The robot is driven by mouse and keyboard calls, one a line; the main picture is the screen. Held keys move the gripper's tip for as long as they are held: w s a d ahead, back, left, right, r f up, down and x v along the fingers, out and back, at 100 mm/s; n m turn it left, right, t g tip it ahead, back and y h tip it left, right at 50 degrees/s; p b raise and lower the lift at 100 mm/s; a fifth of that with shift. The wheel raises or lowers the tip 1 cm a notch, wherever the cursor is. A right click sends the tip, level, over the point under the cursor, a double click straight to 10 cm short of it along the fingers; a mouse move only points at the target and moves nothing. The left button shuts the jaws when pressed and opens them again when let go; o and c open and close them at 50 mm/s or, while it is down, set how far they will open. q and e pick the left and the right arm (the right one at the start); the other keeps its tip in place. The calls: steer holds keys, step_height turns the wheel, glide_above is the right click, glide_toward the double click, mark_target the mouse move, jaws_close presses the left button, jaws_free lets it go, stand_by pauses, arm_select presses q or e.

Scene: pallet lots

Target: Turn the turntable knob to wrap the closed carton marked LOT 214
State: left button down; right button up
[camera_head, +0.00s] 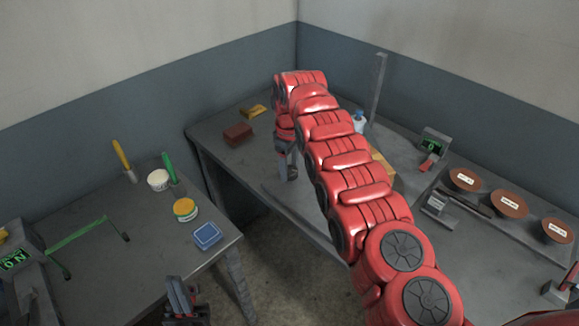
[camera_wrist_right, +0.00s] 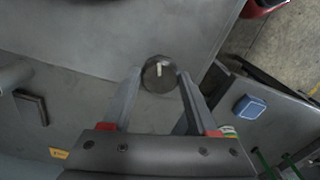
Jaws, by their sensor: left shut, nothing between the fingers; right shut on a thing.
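My right gripper (camera_head: 288,172) reaches down at the near edge of the grey bench. In the right wrist view its fingers are shut on a dark round knob (camera_wrist_right: 152,80) with a pale pointer mark. The knob shows only partly in the head view (camera_head: 292,173). My right arm crosses in front of the turntable area. A tan patch (camera_head: 381,168) beside the arm may be part of a carton; no LOT 214 marking is visible. My left gripper (camera_head: 182,292) is shut and empty at the bottom, in front of the left table.
On the bench are a post (camera_head: 378,88), a display (camera_head: 436,143) reading 0, a red-handled part (camera_head: 427,163), labelled brown discs (camera_head: 509,203) and a red-brown block (camera_head: 238,133). The left table holds a blue box (camera_head: 207,235), tubs (camera_head: 185,209) and an ON display (camera_head: 16,261).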

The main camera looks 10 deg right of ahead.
steer(key=shift+n, duration=1.1)
steer(key=o, duration=1.4)
steer(key=shift+c, duration=0.2)
steer(key=shift+r, duration=0.15)
